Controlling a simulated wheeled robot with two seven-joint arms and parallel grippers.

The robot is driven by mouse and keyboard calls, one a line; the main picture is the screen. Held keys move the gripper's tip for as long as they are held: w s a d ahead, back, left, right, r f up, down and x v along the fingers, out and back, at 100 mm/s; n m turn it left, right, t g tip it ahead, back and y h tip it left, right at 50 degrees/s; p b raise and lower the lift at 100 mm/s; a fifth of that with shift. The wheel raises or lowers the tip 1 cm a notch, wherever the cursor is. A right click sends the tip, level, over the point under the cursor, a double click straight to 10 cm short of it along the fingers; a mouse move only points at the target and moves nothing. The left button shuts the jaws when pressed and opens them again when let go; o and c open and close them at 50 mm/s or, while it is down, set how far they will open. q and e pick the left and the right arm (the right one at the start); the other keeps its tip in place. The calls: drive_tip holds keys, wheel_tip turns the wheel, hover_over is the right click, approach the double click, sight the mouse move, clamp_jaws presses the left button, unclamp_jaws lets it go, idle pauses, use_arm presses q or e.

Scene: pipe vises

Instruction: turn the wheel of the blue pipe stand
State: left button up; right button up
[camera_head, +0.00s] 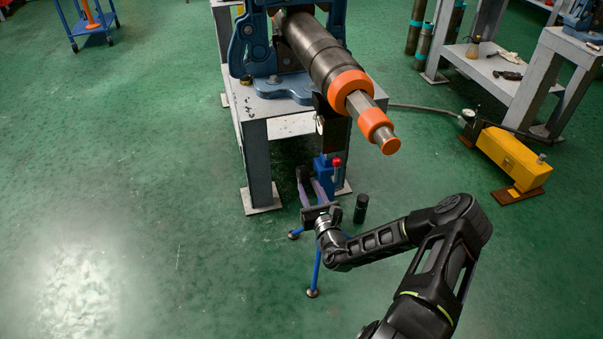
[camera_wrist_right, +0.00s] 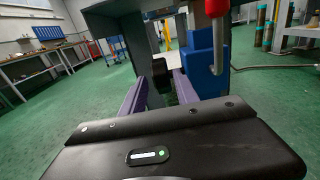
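The blue pipe stand (camera_head: 326,168) stands under the long dark pipe, in front of the grey table. Its thin blue legs (camera_head: 317,262) reach the green floor. A red-tipped handle (camera_head: 337,163) is on its upper part; the handle also shows in the right wrist view (camera_wrist_right: 217,8), beside the stand's blue body (camera_wrist_right: 207,62). I cannot clearly make out the wheel. My right gripper (camera_head: 312,180) is low in front of the stand, its purple-sided fingers apart and pointing towards it. The fingers (camera_wrist_right: 167,72) also look apart in the wrist view; contact is unclear. My left gripper is out of view.
The dark pipe (camera_head: 312,47) with orange rings overhangs the grey table (camera_head: 252,112) above the gripper. A small black cylinder (camera_head: 361,208) stands on the floor beside the stand. A yellow pump unit (camera_head: 513,158) is at the right.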

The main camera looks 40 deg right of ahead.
sight(305, 179)
drive_tip(key=b+x, duration=0.2)
drive_tip(key=x, duration=0.5)
drive_tip(key=shift+f, duration=0.1)
drive_tip(key=shift+w+d, duration=0.1)
drive_tip(key=shift+w, duration=0.3)
drive_tip(key=shift+c, duration=0.3)
clamp_jaws()
